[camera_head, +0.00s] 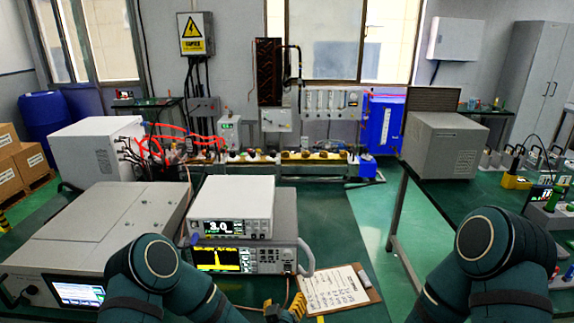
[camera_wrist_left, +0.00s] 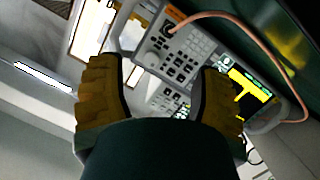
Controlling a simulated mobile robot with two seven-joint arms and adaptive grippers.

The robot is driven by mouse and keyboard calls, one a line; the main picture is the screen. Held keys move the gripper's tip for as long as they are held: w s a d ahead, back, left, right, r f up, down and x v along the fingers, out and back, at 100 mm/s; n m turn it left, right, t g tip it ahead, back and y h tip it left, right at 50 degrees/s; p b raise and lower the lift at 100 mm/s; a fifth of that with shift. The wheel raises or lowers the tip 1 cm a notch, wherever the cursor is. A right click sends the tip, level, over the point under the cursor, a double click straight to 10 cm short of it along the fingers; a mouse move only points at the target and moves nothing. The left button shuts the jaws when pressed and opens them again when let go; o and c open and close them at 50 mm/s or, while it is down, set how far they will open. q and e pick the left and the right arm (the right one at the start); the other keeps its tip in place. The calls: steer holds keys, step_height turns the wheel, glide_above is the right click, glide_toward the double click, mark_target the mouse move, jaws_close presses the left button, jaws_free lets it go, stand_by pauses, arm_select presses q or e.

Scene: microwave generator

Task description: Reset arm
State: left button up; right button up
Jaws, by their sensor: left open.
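My left gripper (camera_head: 286,309) is low in the middle of the head view, by the front right of the stacked instruments. Its yellow fingers are spread with nothing between them; the left wrist view also shows the gripper (camera_wrist_left: 158,75) with its fingers apart. The upper instrument (camera_head: 232,205) reads 3.0 and sits on a lower instrument (camera_head: 272,260) with a yellow trace on its screen. Beyond the fingers, the left wrist view shows the keypad panel and screen of the lower instrument (camera_wrist_left: 185,55). My right arm shows at the right, but its gripper is out of view.
A clipboard (camera_head: 338,290) lies just right of my left gripper. A large grey unit (camera_head: 100,225) with a screen stands at the left. A thin copper-coloured cable (camera_wrist_left: 235,30) runs beside the lower instrument. Green floor (camera_head: 340,215) shows between the benches.

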arm_select(q)
steer(key=s+a+f+g, duration=0.3)
steer(key=s+g, duration=0.1)
steer(key=s, duration=0.4)
steer(key=s+a+f+m+g+h, duration=0.1)
steer(key=s+a+f+g, duration=0.2)
steer(key=s+g, duration=0.2)
steer(key=s+a+f+g, duration=0.3)
steer(key=s+g, duration=0.2)
steer(key=s, duration=0.6)
steer(key=shift+a+f+h, duration=0.2)
steer(key=shift+a+h, duration=0.1)
